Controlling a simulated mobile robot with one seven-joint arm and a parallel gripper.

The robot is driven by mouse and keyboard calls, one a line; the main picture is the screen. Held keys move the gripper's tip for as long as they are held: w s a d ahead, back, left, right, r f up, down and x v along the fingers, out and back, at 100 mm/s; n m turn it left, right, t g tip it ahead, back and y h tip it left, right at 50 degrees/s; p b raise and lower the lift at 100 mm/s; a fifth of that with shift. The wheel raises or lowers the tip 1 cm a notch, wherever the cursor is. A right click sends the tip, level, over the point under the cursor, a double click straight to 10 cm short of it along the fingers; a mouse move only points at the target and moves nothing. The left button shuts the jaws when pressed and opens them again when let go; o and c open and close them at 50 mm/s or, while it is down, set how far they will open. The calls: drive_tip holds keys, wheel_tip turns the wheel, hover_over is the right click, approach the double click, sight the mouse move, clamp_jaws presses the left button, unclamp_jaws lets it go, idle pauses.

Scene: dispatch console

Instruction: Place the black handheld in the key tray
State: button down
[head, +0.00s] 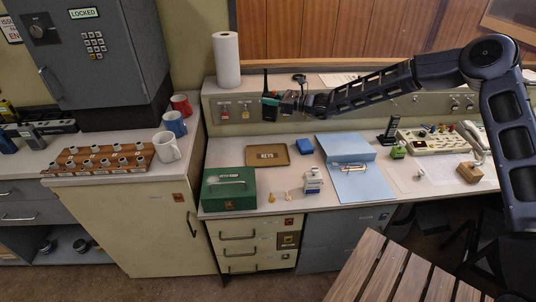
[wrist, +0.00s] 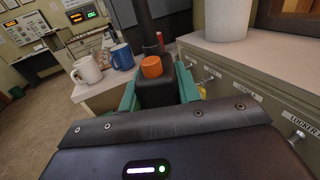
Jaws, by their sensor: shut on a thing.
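My gripper (head: 274,99) is shut on the black handheld (head: 269,113), which it holds upright in the air in front of the back panel. In the wrist view the handheld (wrist: 155,92) stands between my green fingers, with an orange knob and a thick black antenna on top. The key tray (head: 252,161) is a shallow brown tray with a label reading KEYS. It lies on the desk below my gripper, and no handheld is in it. The tray is not visible in the wrist view.
A paper roll (head: 227,60) stands on the ledge. Mugs (head: 165,147) stand at left. Another black handset (head: 387,133) stands at right.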

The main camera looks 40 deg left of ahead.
drive_tip(key=shift+s+a+f, duration=0.1)
drive_tip(key=shift+s+a, duration=0.1)
drive_tip(key=shift+a, duration=0.25)
wheel_tip(320, 180, down, 20)
idle(0.4)
drive_tip(key=c, duration=1)
unclamp_jaws()
drive_tip(key=v, duration=1.2)
drive_tip(key=shift+s, duration=0.1)
drive_tip(key=shift+r, duration=0.25)
